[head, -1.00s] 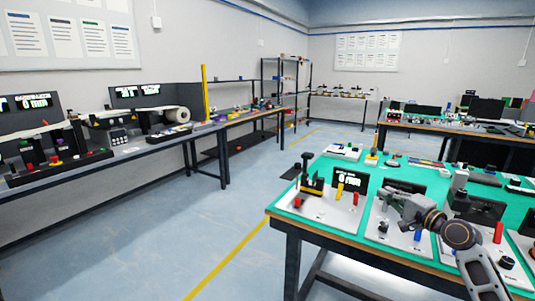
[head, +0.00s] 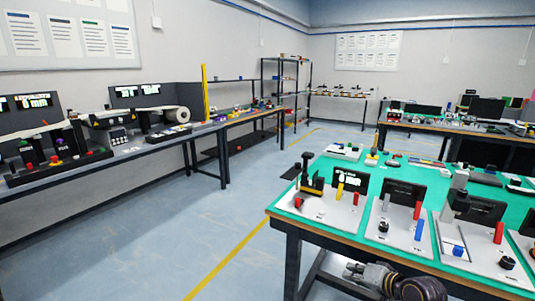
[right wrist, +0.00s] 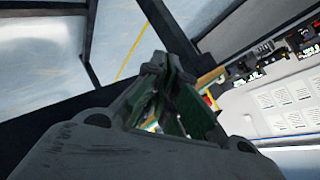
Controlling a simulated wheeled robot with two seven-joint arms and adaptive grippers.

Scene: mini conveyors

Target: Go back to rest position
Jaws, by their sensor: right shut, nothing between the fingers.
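My right gripper (head: 352,269) is at the bottom of the head view, low in front of the green-topped table (head: 340,222) and below its front edge. It is apart from everything on the table. In the right wrist view my right gripper (right wrist: 160,68) has its fingers together, with nothing held between them. My left gripper is in neither view.
The green-topped table carries several grey stations, one with a black and yellow press (head: 311,180) and a display (head: 350,179). A long bench (head: 135,150) with conveyors runs along the left wall. The blue-grey floor (head: 150,240) between them is clear.

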